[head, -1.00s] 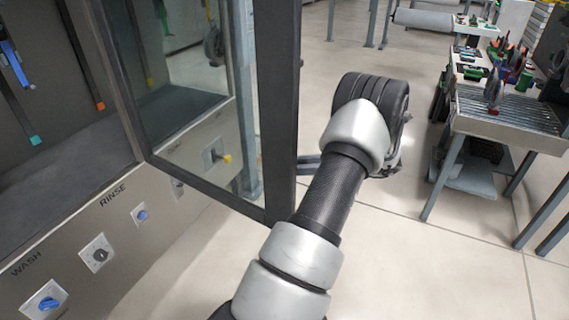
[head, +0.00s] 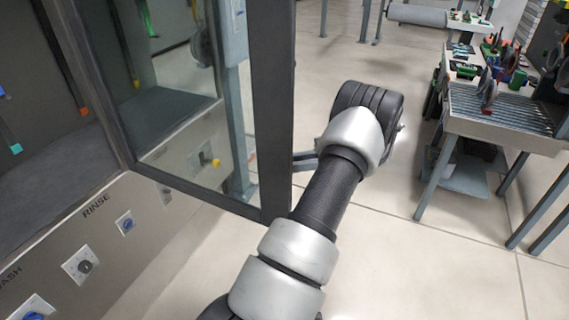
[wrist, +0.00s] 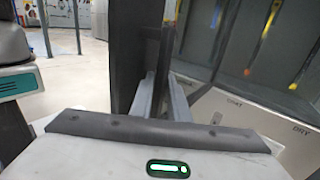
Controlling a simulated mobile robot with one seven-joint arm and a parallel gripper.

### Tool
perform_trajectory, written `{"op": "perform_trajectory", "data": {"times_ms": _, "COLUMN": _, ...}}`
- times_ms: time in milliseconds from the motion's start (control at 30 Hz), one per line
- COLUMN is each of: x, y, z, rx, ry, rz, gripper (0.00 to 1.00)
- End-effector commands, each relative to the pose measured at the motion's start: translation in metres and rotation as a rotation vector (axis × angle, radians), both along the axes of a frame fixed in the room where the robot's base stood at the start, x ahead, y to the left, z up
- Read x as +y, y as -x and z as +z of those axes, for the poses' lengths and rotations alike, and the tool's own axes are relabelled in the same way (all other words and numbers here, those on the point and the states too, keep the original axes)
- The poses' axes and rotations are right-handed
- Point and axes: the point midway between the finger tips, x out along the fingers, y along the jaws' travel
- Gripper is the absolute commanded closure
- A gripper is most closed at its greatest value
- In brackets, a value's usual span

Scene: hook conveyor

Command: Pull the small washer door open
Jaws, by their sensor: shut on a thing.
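The washer door (head: 272,120), a glass pane in a dark frame, stands swung out from the washer opening in the head view. Its dark frame also shows in the wrist view (wrist: 135,50). My gripper (head: 303,160) is on the right side of the door's free edge, low down. In the wrist view the two grey fingers of my gripper (wrist: 162,98) reach forward to a thin dark upright bar, the door handle (wrist: 161,65), and are shut on it. The exact contact is small and partly hidden in the head view.
The washer front (head: 75,245) at lower left has knobs marked WASH and RINSE. A workbench (head: 500,115) with tools and parts stands at right. Open floor (head: 420,255) lies between my arm and the bench.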

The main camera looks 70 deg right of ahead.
Motion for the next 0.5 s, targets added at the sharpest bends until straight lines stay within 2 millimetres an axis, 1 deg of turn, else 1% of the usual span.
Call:
{"op": "perform_trajectory", "data": {"times_ms": 100, "x": 0.0003, "y": -0.0004, "z": 0.0002, "rx": -0.001, "ry": -0.001, "rz": 0.001, "gripper": 1.0}}
{"op": "perform_trajectory", "data": {"times_ms": 133, "x": 0.0004, "y": -0.0005, "z": 0.0002, "rx": -0.001, "ry": -0.001, "rz": 0.001, "gripper": 0.8}}
{"op": "perform_trajectory", "data": {"times_ms": 200, "x": 0.0004, "y": -0.0005, "z": 0.0002, "rx": -0.001, "ry": -0.001, "rz": 0.001, "gripper": 0.7}}
{"op": "perform_trajectory", "data": {"times_ms": 500, "x": -0.0003, "y": 0.0006, "z": 0.0001, "rx": 0.0, "ry": 0.0, "rz": 0.0, "gripper": 0.7}}
